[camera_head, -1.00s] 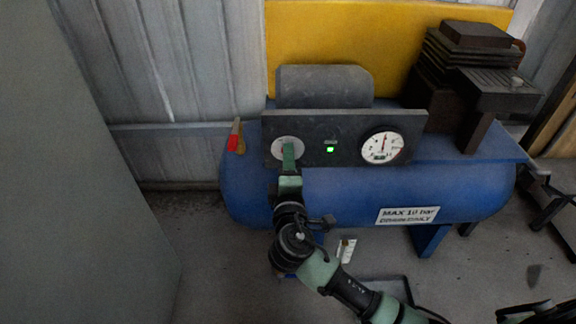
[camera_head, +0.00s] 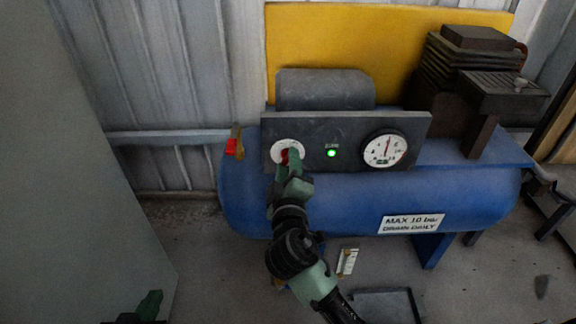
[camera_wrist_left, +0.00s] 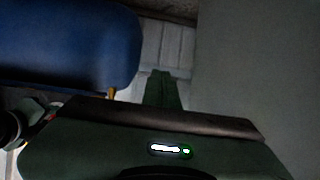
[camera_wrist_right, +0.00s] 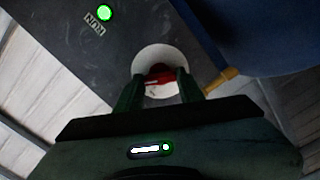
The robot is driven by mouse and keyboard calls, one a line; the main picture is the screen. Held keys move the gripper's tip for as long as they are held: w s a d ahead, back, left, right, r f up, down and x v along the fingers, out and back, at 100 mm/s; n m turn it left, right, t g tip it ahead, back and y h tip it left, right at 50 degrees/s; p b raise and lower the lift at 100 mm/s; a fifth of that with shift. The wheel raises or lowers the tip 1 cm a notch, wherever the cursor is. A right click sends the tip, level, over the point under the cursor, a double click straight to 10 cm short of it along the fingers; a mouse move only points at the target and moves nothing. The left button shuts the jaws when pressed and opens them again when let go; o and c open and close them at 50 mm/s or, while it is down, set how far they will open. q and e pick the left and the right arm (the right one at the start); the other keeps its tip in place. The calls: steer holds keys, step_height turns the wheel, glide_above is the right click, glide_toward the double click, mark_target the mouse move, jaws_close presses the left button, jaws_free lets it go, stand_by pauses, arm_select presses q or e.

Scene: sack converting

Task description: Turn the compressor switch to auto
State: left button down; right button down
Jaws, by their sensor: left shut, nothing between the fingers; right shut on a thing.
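The compressor switch is a red knob (camera_head: 285,156) on a round white dial (camera_head: 282,146), at the left of the dark control panel (camera_head: 345,128). My right gripper (camera_head: 294,162) is shut on the knob. In the right wrist view its fingers (camera_wrist_right: 159,88) straddle the red knob (camera_wrist_right: 160,72) over the white dial (camera_wrist_right: 155,57). The fingers hide part of the dial, and I cannot read its marks. My left gripper (camera_head: 150,304) is shut and empty, low at the left, well away from the panel. Its fingers (camera_wrist_left: 162,90) also show in the left wrist view.
A green lamp (camera_head: 331,153) labelled RUN glows on the panel, with a round pressure gauge (camera_head: 385,148) to its right. The blue tank (camera_head: 340,205) lies beneath. A red valve handle (camera_head: 231,147) is at the tank's left. A grey surface (camera_head: 70,180) fills the left side.

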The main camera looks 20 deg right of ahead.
steer(key=shift+f, duration=0.1)
steer(key=c, duration=0.9)
jaws_free()
arm_select(q)
steer(key=shift+s+a+f+g, duration=0.2)
steer(key=shift+s+f+g, duration=0.15)
steer(key=shift+s+f, duration=0.15)
steer(key=shift+s+a+f+g, duration=0.2)
steer(key=shift+s+f+g, duration=0.15)
steer(key=shift+f, duration=0.15)
arm_select(e)
steer(key=v, duration=0.8)
